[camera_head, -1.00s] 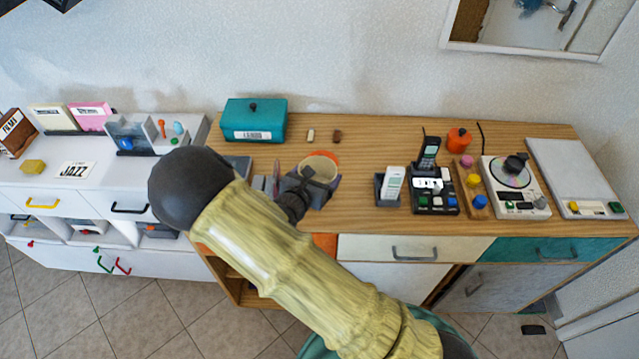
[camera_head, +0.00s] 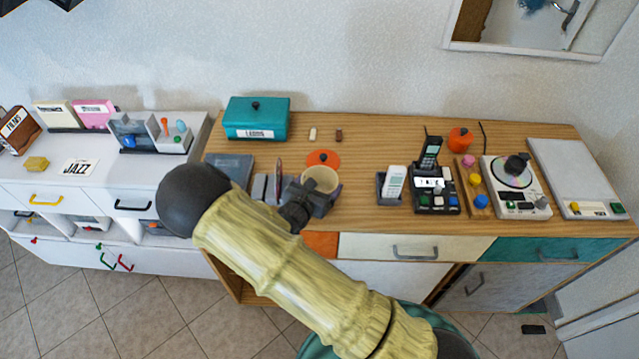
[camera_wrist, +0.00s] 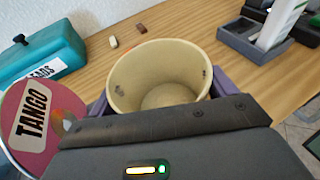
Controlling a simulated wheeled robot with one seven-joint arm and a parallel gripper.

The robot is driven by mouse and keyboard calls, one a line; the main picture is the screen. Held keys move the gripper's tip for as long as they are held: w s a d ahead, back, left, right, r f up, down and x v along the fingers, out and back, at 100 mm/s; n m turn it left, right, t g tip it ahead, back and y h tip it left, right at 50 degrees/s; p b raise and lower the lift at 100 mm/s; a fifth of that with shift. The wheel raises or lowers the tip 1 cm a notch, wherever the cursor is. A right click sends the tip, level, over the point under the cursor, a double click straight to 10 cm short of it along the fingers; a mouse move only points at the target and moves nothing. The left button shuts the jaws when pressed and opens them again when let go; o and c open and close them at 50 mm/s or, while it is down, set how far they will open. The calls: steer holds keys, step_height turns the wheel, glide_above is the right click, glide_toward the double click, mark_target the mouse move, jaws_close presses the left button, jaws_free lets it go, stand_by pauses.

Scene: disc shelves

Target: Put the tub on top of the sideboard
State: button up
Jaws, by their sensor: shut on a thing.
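The tub (camera_head: 320,180) is a round, cream, open-topped cup. It also shows large in the wrist view (camera_wrist: 160,75), empty inside, between my purple fingers. My gripper (camera_head: 316,192) is shut on the tub, which is upright at the sideboard's left part. I cannot tell whether the tub's base touches the wood. The sideboard (camera_head: 355,160) has a light wooden top with white, orange and teal fronts below. The tub's lower part is hidden by my gripper.
An orange disc (camera_head: 323,159) lies just behind the tub. A teal box (camera_head: 256,118) stands at the back left. A pink TANGO disc (camera_wrist: 40,125) stands left of my gripper.

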steer(key=shift+f, duration=0.1)
steer(key=o, duration=1)
steer(key=b+v, duration=0.1)
steer(key=v, duration=1.1)
steer(key=shift+b, duration=0.3)
